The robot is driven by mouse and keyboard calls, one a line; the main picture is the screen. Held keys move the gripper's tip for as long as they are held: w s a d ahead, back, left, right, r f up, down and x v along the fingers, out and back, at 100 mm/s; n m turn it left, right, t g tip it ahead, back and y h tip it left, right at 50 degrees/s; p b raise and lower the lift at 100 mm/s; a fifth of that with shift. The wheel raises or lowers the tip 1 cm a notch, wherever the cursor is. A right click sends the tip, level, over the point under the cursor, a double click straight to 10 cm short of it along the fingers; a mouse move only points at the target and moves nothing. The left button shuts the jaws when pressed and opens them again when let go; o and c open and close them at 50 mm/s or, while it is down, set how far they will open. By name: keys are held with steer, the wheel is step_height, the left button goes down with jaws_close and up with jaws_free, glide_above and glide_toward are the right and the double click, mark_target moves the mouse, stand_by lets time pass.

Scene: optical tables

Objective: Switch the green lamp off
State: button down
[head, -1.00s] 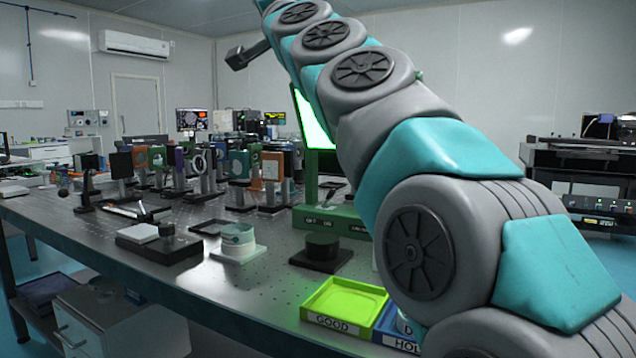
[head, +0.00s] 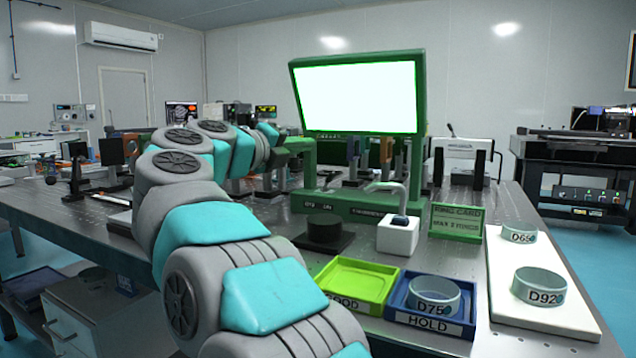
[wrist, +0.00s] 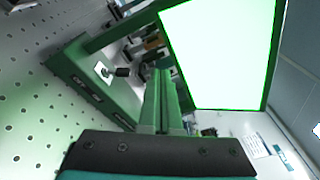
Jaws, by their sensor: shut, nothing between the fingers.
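The green lamp (head: 357,95) is a green-framed panel on posts, standing on a long green base (head: 372,212). Its panel glows bright white, and it also shows lit in the wrist view (wrist: 222,50). The base (wrist: 75,65) carries a white plate with a small black switch (wrist: 122,72) in the wrist view; I cannot make out the switch in the head view. My gripper (head: 300,146) is near the lamp's left post, above the base. Its fingers (wrist: 160,75) are shut and empty, pointing past the switch, which lies to their left in the wrist view.
In front of the lamp stand a dark round puck (head: 323,229) and a white block with a bent tube (head: 398,237). Nearby are a green ring card (head: 455,222), a yellow-green tray (head: 345,288), a blue tray (head: 398,312) and a white board (head: 545,310) with rings.

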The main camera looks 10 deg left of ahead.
mark_target(332, 196)
step_height(332, 196, down, 6)
steer(key=s+m+g, duration=0.1)
steer(key=s+g, duration=0.1)
steer(key=shift+a+f+g+h, duration=0.2)
steer(key=shift+g+h, duration=0.1)
steer(key=shift+h, duration=0.1)
steer(key=shift+d, duration=0.1)
steer(key=x, duration=0.9)
steer(key=shift+w+d, duration=0.2)
steer(key=shift+w, duration=0.15)
